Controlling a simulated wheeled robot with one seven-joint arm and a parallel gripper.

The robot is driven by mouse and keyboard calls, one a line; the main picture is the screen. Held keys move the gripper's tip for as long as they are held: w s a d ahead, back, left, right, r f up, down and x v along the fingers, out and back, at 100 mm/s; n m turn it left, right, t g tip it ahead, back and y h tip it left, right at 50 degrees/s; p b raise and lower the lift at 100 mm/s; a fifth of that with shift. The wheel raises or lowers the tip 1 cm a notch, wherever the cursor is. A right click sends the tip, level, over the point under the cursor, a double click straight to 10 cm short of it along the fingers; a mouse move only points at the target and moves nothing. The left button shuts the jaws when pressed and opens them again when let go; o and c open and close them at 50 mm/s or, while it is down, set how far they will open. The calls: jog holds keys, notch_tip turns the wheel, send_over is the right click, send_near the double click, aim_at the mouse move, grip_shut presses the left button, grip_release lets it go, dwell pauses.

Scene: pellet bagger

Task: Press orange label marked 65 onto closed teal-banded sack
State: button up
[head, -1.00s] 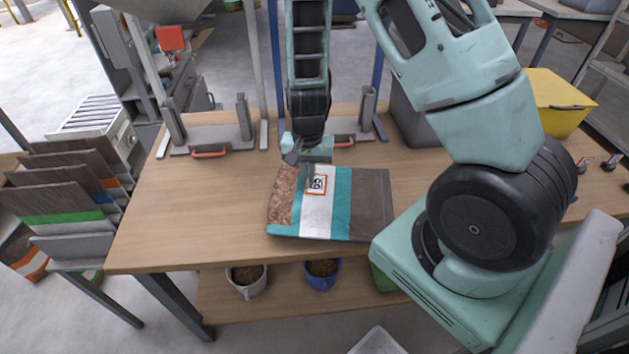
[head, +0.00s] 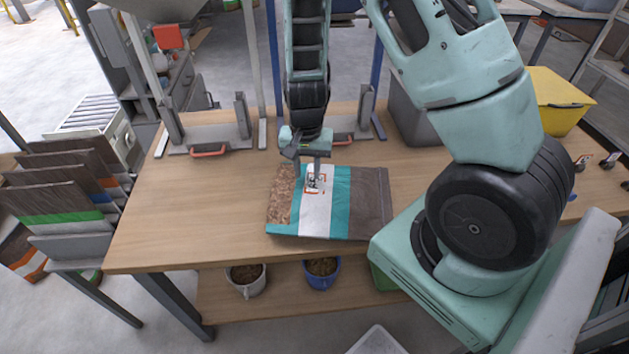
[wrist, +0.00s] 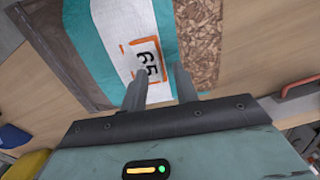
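The teal-banded sack (head: 340,205) lies flat on the table, with a white band between two teal bands, a brown end and a wood-chip picture end. The orange-bordered label (head: 315,188) is on the white band towards its far end and appears flat there; its number shows sideways in the wrist view (wrist: 149,62). Orange marks show beside the label's edge. My gripper (head: 316,175) is low over the far end of the sack, one finger covering part of the label in the head view. In the wrist view its two fingers (wrist: 160,80) stand apart with nothing between them. Contact with the label cannot be told.
Two fixtures with red handles (head: 208,152) stand at the table's back. A grey bin (head: 415,115) and a yellow bin (head: 556,100) are at the back right. A rack of sacks (head: 60,200) stands left. The table's left part is clear.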

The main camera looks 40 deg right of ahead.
aim_at(307, 174)
notch_tip(307, 174, up, 16)
jog(key=p, duration=0.1)
jog(key=shift+f, duration=0.1)
dwell(0.6)
jog(key=s+a+r+n+y, duration=0.1)
jog(key=s+a+n, duration=0.3)
jog(key=a, duration=0.3)
jog(key=s+a+r+n, duration=0.2)
jog(key=s+a+n, duration=0.2)
jog(key=a, duration=0.4)
jog(key=s+a+n, duration=0.3)
jog(key=s+n, duration=0.1)
jog(key=s, duration=0.1)
jog(key=s+a+r+n, duration=0.1)
jog(key=s+a+n, duration=0.2)
jog(key=s+n, duration=0.2)
jog(key=shift+s+a+r, duration=0.15)
jog(key=shift+s+a, duration=0.15)
jog(key=shift+s, duration=0.5)
